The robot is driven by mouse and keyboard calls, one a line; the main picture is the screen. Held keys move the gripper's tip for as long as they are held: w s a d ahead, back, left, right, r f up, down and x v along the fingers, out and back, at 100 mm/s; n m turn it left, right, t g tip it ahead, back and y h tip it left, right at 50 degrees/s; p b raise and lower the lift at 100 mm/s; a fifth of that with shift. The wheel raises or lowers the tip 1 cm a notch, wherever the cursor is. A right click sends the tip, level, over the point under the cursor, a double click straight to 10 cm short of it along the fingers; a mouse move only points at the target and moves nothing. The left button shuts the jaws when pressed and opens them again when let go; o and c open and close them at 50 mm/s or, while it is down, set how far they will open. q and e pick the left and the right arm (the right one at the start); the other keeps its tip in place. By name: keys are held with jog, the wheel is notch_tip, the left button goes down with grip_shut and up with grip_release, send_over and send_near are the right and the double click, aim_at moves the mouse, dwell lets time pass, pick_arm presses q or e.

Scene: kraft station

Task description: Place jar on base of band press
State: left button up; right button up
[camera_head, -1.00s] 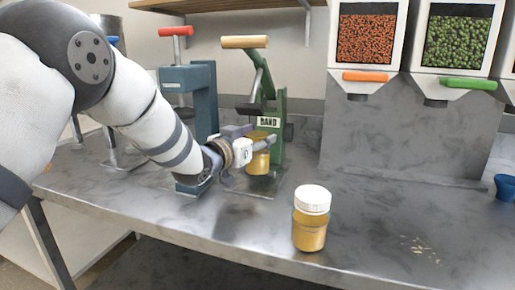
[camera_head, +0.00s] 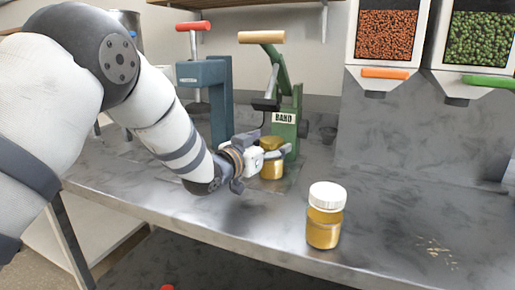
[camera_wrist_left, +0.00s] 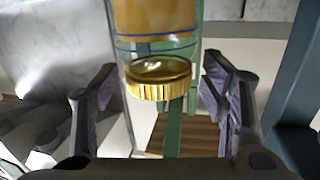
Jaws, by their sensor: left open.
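A jar of amber contents with a gold lid (camera_head: 271,143) stands upright at the foot of the green band press (camera_head: 283,116), which carries a BAND sign. My left gripper (camera_head: 266,146) is at this jar, with its fingers spread and partly in front of it. In the left wrist view, which shows things upside down, the gold lid (camera_wrist_left: 160,88) appears between the two open fingers, with gaps on both sides. A second amber jar with a white lid (camera_head: 325,212) stands upright near the table's front edge. My right gripper is out of view.
A blue press with a red handle (camera_head: 200,72) stands left of the band press. Dispensers of orange (camera_head: 388,35) and green pieces (camera_head: 478,40) stand at the right rear. Crumbs (camera_head: 436,248) lie at the right. The metal table is mostly clear in front.

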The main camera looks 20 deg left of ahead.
pick_arm(q)
jog(key=p+v, duration=0.1)
jog(key=v, duration=0.9)
jog(key=shift+s+r+p, duration=0.15)
jog(key=shift+s+p, duration=0.15)
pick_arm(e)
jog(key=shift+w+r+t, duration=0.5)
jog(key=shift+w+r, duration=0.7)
pick_arm(q)
jog(key=shift+a, duration=0.1)
